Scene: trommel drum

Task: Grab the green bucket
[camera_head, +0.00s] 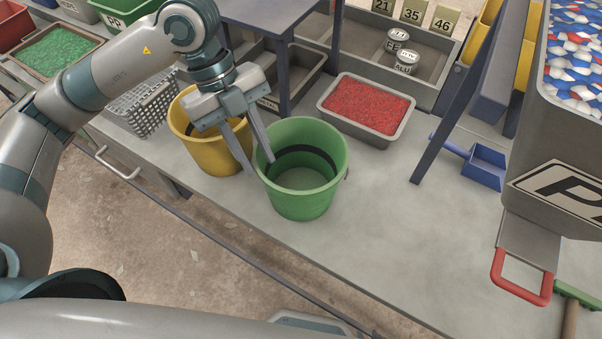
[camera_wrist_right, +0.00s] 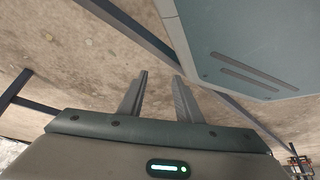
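The green bucket (camera_head: 312,195) stands upright and empty on the grey workbench, in the middle of the head view. My left gripper (camera_head: 262,174) reaches down at its left rim. One finger appears to be inside the bucket and the other outside, with the rim between them. The fingers are spread with a gap; I cannot tell whether either touches the wall. My right gripper (camera_wrist_right: 161,76) shows only in the right wrist view, fingers apart and empty, over bare ground.
A yellow bucket (camera_head: 208,153) stands just left of the green one, behind my left gripper. A tray of red granules (camera_head: 347,124) is behind right. A grey basket (camera_head: 150,112), blue post (camera_head: 437,130) and blue scoop (camera_head: 487,169) are nearby.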

